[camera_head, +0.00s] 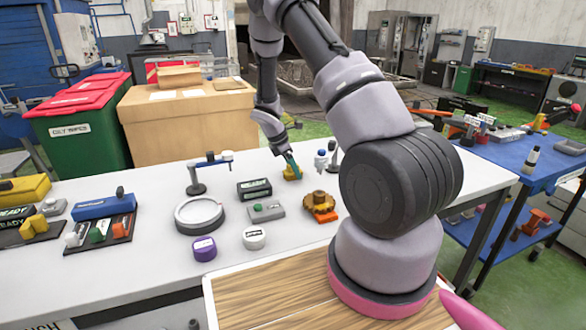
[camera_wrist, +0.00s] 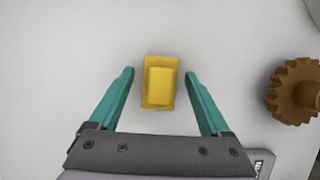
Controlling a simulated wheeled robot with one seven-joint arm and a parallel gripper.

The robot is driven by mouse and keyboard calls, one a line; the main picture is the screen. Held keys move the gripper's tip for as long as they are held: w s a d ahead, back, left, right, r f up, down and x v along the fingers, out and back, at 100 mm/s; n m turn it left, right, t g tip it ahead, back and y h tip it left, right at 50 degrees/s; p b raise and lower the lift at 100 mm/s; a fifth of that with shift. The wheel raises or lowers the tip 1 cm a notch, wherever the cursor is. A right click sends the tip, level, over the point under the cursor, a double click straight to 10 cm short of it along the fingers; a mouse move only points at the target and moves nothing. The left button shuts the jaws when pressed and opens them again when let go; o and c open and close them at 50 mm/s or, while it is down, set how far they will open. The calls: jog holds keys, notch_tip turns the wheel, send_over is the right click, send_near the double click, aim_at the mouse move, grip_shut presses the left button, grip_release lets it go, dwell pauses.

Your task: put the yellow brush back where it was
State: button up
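A small yellow block-shaped thing, which looks like the yellow brush (camera_wrist: 160,84), lies on the white table in the wrist view. In the head view it shows as a yellow patch (camera_head: 291,174) at my fingertips, partly hidden by them. My gripper (camera_wrist: 160,74) has teal fingers spread apart, one on each side of it, with a gap on both sides. Nothing is held. In the head view my gripper (camera_head: 291,163) points down at the table's far side.
A brown gear (camera_wrist: 298,92) lies to the right in the wrist view. The white table (camera_head: 130,272) also carries a round grey dish (camera_head: 199,213), a dark labelled box (camera_head: 254,189), a purple-sided puck (camera_head: 204,248) and a white puck (camera_head: 254,237). Boards with coloured blocks stand left.

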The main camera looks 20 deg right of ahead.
jog(key=s+a+r+m+t+y, duration=0.1)
jog(key=s+a+r+m, duration=0.15)
jog(key=r, duration=0.85)
jog(key=s+a+r+m+y, duration=0.1)
jog(key=s+a+r+m, duration=0.15)
jog(key=r, duration=0.95)
jog(key=s+a+r+m+t+y, duration=0.2)
jog(key=s+r+m, duration=0.6)
jog(key=s, duration=0.4)
jog(key=s+a+r+m+t+y, duration=0.2)
jog(key=s+r+m+t, duration=0.2)
jog(key=s+r+m, duration=0.5)
jog(key=s, duration=0.3)
jog(key=shift+s+a+r+y, duration=0.3)
jog(key=shift+s+a, duration=0.05)
jog(key=shift+a, duration=0.05)
